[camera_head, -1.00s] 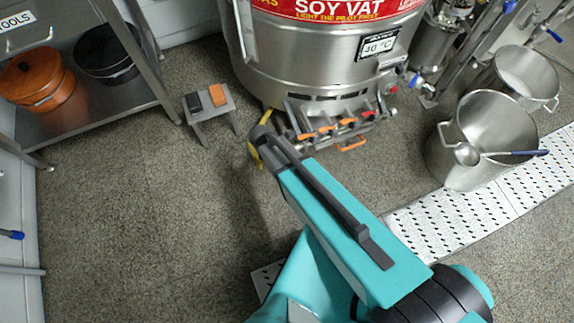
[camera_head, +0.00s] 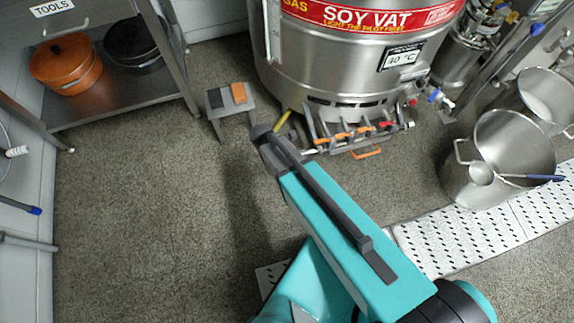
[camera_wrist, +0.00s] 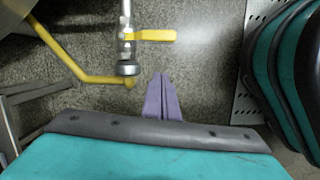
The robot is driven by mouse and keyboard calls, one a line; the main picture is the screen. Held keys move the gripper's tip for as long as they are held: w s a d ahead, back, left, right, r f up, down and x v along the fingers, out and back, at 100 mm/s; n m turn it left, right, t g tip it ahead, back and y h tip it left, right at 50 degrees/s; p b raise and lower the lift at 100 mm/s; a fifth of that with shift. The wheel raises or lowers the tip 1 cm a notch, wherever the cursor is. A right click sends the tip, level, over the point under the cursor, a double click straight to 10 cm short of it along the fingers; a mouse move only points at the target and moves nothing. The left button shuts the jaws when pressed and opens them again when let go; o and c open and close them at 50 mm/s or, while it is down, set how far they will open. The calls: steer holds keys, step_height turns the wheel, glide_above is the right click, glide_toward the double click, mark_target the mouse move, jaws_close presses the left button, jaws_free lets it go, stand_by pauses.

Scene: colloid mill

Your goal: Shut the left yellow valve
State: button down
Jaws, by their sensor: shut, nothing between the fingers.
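In the wrist view, a yellow valve handle (camera_wrist: 150,35) points to the right, crosswise to a short metal pipe (camera_wrist: 127,52) with a round grey end. A bent yellow pipe (camera_wrist: 72,62) runs to that end from the upper left. My gripper (camera_wrist: 162,78) shows as two purple fingers, shut and empty, just below and right of the pipe end and apart from the handle. In the head view, my arm hides the gripper and the valve handle; a bit of yellow (camera_head: 283,120) shows beside its tip. I cannot make out a second yellow valve.
The soy vat (camera_head: 350,60) has a row of orange-handled valves (camera_head: 345,135) low on its front. A small stool (camera_head: 229,105) stands left of it. Steel pots (camera_head: 500,160) stand at right by a perforated floor strip (camera_head: 460,240). Open floor (camera_head: 150,210) lies at left.

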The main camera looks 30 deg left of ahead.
steer(key=d+v, duration=0.1)
steer(key=v, duration=0.5)
steer(key=shift+a+p, duration=0.4)
steer(key=shift+a, duration=0.05)
steer(key=shift+r, duration=0.15)
